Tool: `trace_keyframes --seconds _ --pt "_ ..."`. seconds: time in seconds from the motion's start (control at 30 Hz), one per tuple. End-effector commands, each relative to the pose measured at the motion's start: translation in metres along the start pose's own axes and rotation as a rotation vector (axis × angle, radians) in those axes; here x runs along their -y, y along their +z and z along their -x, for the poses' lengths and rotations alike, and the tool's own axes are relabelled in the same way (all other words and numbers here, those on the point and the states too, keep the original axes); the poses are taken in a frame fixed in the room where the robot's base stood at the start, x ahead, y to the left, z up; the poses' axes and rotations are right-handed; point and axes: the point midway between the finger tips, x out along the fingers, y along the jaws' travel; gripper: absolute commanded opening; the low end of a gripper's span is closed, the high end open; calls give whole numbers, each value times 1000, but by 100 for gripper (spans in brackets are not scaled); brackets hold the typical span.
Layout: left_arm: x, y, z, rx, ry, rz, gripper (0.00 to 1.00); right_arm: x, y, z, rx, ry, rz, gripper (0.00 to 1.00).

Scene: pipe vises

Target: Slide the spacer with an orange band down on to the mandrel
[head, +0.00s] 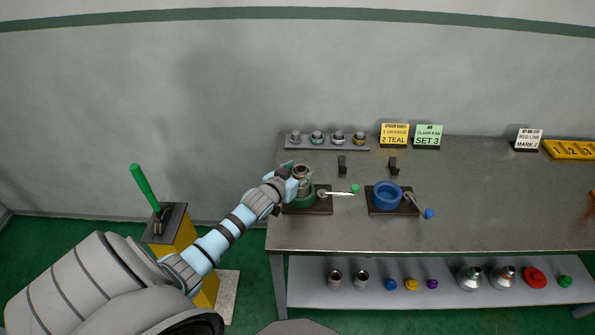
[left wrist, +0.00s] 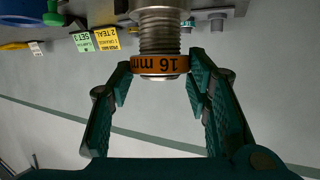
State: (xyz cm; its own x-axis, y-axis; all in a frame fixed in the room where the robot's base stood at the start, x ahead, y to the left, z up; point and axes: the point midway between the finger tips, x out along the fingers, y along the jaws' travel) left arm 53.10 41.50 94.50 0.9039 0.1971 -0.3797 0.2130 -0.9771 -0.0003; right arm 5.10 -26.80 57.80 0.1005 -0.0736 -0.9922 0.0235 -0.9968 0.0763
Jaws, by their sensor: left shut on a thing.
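My left gripper (head: 298,174) is at the left end of the bench, at the green vise (head: 300,202). In the left wrist view, its teal fingers (left wrist: 160,68) are shut on both sides of an orange-banded metal piece, the spacer (left wrist: 158,66), marked "16 mm". That view is upside down. A narrower ribbed section and a wider silver cylinder (left wrist: 158,17) continue from the band towards the vise side. I cannot tell where the spacer ends and the mandrel begins. In the head view, a round metal top (head: 301,171) shows at the fingers. My right gripper is not in view.
A grey rack (head: 327,148) at the back holds several metal pieces, one with an orange-yellow band (head: 359,138). A blue vise (head: 387,195) stands to the right. Levers with green (head: 355,188) and blue knobs (head: 429,213) stick out. The bench's right half is mostly clear.

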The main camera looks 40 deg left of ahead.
Motion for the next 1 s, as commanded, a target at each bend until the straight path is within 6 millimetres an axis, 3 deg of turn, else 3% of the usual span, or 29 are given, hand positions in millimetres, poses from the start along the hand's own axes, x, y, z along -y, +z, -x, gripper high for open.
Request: trace_keyframes --seconds 1.0 --pt "0 24 -10 0 0 0 20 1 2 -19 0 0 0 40"
